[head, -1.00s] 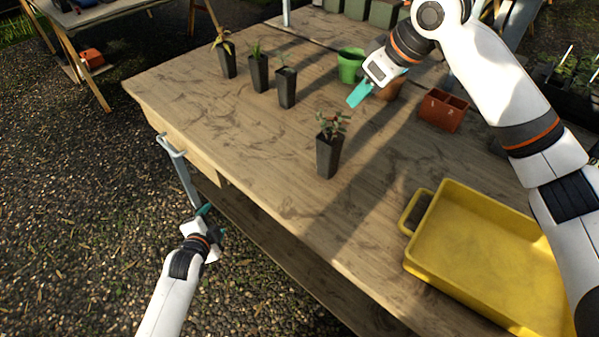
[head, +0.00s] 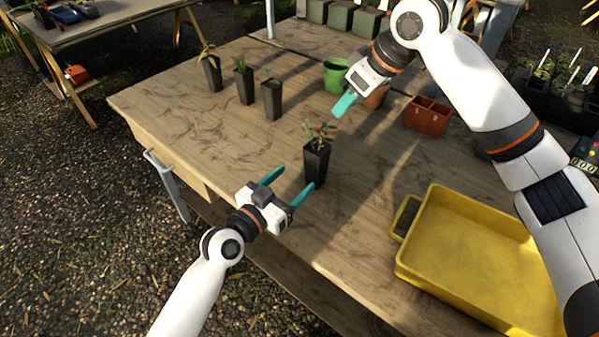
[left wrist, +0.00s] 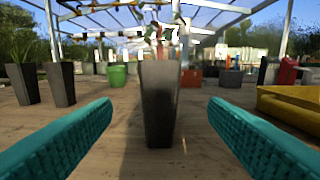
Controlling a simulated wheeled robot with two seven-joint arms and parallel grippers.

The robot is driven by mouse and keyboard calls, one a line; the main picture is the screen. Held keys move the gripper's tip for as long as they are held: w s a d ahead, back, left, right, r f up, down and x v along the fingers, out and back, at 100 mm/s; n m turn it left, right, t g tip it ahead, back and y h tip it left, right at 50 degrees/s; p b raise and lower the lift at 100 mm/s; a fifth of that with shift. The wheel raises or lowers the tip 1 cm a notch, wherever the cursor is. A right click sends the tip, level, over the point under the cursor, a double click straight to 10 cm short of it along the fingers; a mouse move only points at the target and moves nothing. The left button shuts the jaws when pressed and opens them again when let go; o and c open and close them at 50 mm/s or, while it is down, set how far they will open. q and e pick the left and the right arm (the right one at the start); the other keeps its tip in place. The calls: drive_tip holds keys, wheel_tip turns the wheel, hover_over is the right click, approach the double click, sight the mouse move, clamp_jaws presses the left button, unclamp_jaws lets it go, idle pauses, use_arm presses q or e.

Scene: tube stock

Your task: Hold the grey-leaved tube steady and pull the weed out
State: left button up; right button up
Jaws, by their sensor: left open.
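A dark tapered tube (head: 316,166) stands upright on the table, holding a plant (head: 319,132) with dull green and reddish leaves. A separate weed among the leaves cannot be made out. My left gripper (head: 291,181) is open at the near left of this tube, its fingers pointing toward it. In the left wrist view the tube (left wrist: 160,105) stands centred ahead between the open fingers, apart from both. My right gripper (head: 344,106) hangs beyond the tube, above the table, fingers pointing down left; they overlap, so its opening cannot be told.
Three more dark planted tubes (head: 244,86) stand in a row at the back left. A green pot (head: 335,74), a brown pot (head: 377,97) and a terracotta divided box (head: 428,118) stand behind. A yellow tray (head: 470,255) lies at the front right.

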sight(321, 155)
use_arm(q)
drive_tip(key=x, duration=1.1)
drive_tip(key=shift+w+d, duration=0.2)
drive_tip(key=shift+d, duration=0.05)
drive_tip(key=c, duration=1.1)
drive_tip(key=shift+c, duration=0.2)
